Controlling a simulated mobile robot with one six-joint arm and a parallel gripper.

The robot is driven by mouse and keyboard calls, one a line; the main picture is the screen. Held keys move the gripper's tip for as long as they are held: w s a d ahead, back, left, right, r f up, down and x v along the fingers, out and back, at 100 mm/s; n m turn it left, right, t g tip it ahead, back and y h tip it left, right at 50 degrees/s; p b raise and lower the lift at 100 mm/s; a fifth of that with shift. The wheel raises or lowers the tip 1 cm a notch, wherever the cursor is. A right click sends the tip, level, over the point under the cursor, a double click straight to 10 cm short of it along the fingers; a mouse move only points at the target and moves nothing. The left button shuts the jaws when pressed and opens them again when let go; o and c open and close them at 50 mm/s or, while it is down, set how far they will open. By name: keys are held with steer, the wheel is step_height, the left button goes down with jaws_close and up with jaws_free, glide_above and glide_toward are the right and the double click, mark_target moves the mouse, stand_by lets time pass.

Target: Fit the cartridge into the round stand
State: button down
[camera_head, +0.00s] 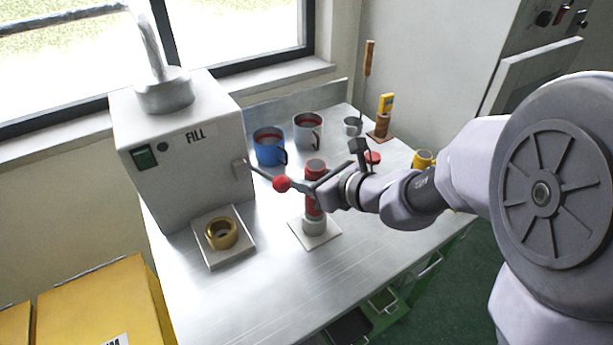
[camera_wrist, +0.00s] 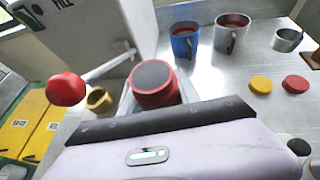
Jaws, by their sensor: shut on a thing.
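The cartridge (camera_head: 315,203) is a red cylinder with a dark top, upright. My gripper (camera_head: 316,188) is shut on it. In the wrist view the cartridge (camera_wrist: 154,92) stands just beyond my gripper's edge, its top facing the camera. Directly below it in the head view is a short grey round piece (camera_head: 315,226) on a white square plate (camera_head: 326,238). I cannot tell whether this piece is the cartridge's lower end or a separate stand. A brass ring-shaped holder (camera_head: 221,233) with an open centre sits on another white plate (camera_head: 238,253) to the left, apart from the cartridge.
A white FILL machine (camera_head: 185,165) stands at left; its lever with a red ball (camera_head: 282,184) reaches close to my gripper. Blue (camera_head: 269,150) and grey (camera_head: 306,133) mugs stand behind. Yellow (camera_wrist: 261,85) and red (camera_wrist: 295,85) discs lie right. The front metal table is clear.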

steer(key=shift+f+b, duration=0.6)
steer(key=shift+f, duration=0.15)
steer(key=shift+f, duration=0.9)
steer(key=c, duration=0.8)
jaws_free()
steer(key=p+v, duration=0.3)
steer(key=v, duration=1.4)
steer(key=shift+s+d, duration=0.15)
